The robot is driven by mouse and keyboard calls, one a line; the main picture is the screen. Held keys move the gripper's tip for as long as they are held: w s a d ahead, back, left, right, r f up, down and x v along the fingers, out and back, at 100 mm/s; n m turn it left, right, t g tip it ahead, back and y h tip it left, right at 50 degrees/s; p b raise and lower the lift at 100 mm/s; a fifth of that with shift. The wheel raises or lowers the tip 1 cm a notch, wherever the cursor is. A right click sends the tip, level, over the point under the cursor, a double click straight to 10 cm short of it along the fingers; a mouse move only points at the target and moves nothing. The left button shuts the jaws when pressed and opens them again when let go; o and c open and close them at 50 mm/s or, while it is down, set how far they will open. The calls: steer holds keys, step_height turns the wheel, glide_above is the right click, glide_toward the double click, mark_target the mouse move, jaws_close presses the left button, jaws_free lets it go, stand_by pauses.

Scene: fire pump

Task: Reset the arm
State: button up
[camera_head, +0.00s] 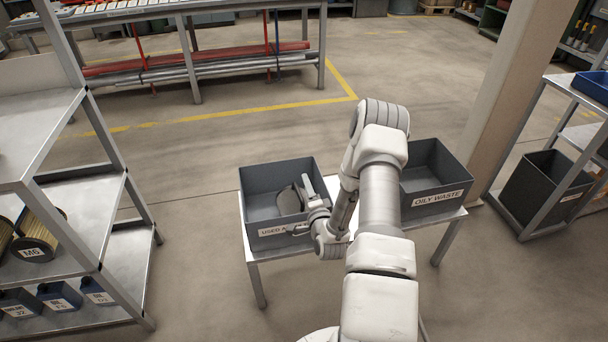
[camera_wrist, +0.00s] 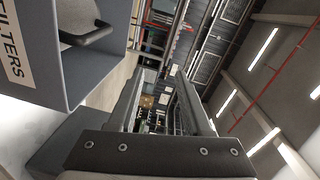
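My arm reaches out over the low table from the bottom of the head view. My gripper (camera_head: 303,210) is at the right front part of the grey bin labelled as used filters (camera_head: 254,178). In the wrist view its two fingers (camera_wrist: 160,88) stand apart with nothing between them. A dark rounded object (camera_head: 289,200) shows inside that bin beside the gripper, partly hidden; I cannot tell its exact shape. The bin's side with the FILTERS label (camera_wrist: 17,50) fills the left of the wrist view.
An OILY WASTE bin (camera_head: 437,198) stands right of my arm on the same table (camera_head: 447,217). A metal shelf (camera_head: 120,262) with filters and blue containers is at left. A pillar (camera_head: 508,95) and a rack (camera_head: 545,205) are at right. Open floor (camera_head: 230,135) lies behind.

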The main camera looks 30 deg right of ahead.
steer(key=a+r+n+g+y, duration=0.1)
steer(key=a+r+n+g, duration=0.35)
steer(key=r, duration=0.65)
steer(key=a+r+n+g+y, duration=0.1)
steer(key=a+r+n+y, duration=0.1)
steer(key=a+r+n, duration=0.6)
steer(key=s+a+r+n+g+y, duration=0.1)
steer(key=s+a+r+n+g, duration=0.15)
steer(key=s+r, duration=0.45)
steer(key=s+a+r+n+g, duration=0.1)
steer(key=s+a+r+n, duration=0.2)
steer(key=s, duration=0.9)
steer(key=s+a+r+n+g+y, duration=0.15)
steer(key=s+a+r, duration=0.25)
steer(key=s, duration=0.5)
step_height(320, 180, up, 15)
steer(key=p, duration=1.5)
steer(key=shift+s+a+r+h, duration=0.15)
steer(key=shift+s+a+h, duration=0.05)
steer(key=shift+s+h, duration=0.2)
